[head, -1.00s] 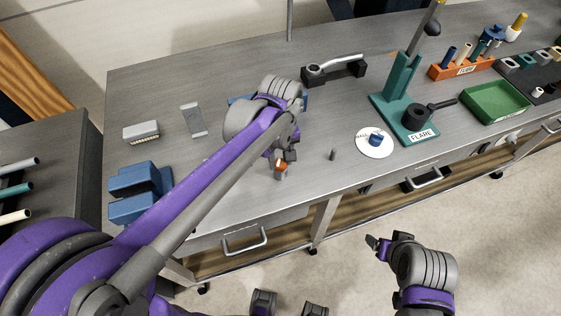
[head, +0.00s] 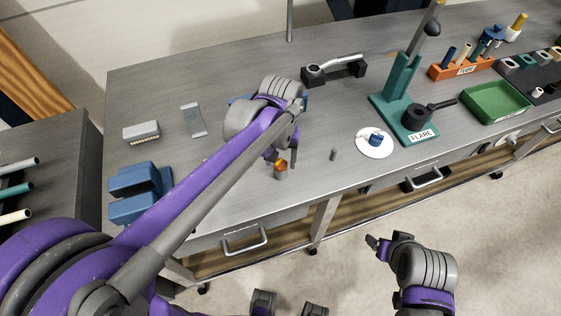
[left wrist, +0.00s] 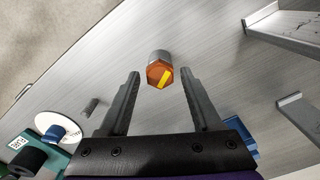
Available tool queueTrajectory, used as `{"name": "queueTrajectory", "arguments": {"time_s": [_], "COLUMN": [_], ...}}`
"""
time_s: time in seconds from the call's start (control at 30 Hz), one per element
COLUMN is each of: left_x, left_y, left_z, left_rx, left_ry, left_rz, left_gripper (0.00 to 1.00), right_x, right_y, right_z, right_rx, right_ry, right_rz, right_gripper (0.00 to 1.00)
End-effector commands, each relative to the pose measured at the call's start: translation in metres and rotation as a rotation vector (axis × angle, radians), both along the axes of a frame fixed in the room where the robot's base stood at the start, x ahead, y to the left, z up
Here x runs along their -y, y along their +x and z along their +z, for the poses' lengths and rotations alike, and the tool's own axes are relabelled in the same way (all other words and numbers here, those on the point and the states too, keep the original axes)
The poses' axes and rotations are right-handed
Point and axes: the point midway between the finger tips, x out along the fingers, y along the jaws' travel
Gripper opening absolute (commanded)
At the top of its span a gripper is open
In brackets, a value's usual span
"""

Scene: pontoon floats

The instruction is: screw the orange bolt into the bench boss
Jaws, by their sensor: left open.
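The orange bolt (head: 282,163) has a hex head with a yellow stripe, clear in the left wrist view (left wrist: 157,76). It stands on the grey bench boss (head: 281,174) near the bench's front edge. In the left wrist view the boss (left wrist: 160,57) shows behind the head, and the threads are hidden. My left gripper (head: 276,153) is close to the bolt in the head view. In the left wrist view its fingers (left wrist: 160,80) are spread, one on each side of the bolt, with gaps and no contact seen. My right gripper (head: 376,243) is away, low in front of the bench.
A small grey pin (head: 333,154) stands right of the boss, then a white disc (head: 367,149) with a blue part and a teal flare press (head: 398,122). Blue blocks (head: 139,207) lie at left.

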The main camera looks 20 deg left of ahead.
Motion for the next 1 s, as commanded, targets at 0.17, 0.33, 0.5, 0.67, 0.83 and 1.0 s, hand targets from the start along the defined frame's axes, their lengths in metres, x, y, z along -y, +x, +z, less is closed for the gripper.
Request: {"name": "queueTrajectory", "arguments": {"time_s": [0.17,0.33,0.5,0.67,0.83,1.0], "left_x": [0.000,0.000,0.000,0.000,0.000,0.000], "left_y": [0.001,0.001,0.001,0.001,0.000,0.000], "left_z": [0.016,0.034,0.052,0.061,0.059,0.062], "left_rx": [0.002,0.003,0.003,0.001,0.000,0.000], "left_ry": [0.000,-0.001,-0.001,-0.001,0.000,0.000], "left_rz": [0.000,0.001,0.001,0.001,0.001,0.001], "left_gripper": [0.65,0.65,0.65,0.65,0.65,0.65], "right_x": [0.000,0.000,0.000,0.000,0.000,0.000], "right_y": [0.004,0.009,0.015,0.018,0.017,0.017], "right_z": [0.013,0.027,0.040,0.046,0.044,0.045], "right_rx": [0.008,0.018,0.028,0.033,0.032,0.032], "right_ry": [0.000,0.000,0.000,0.000,0.000,0.000], "right_rz": [0.000,0.000,0.000,0.000,0.000,0.000], "right_gripper": [0.77,0.77,0.77,0.77,0.77,0.77]}}
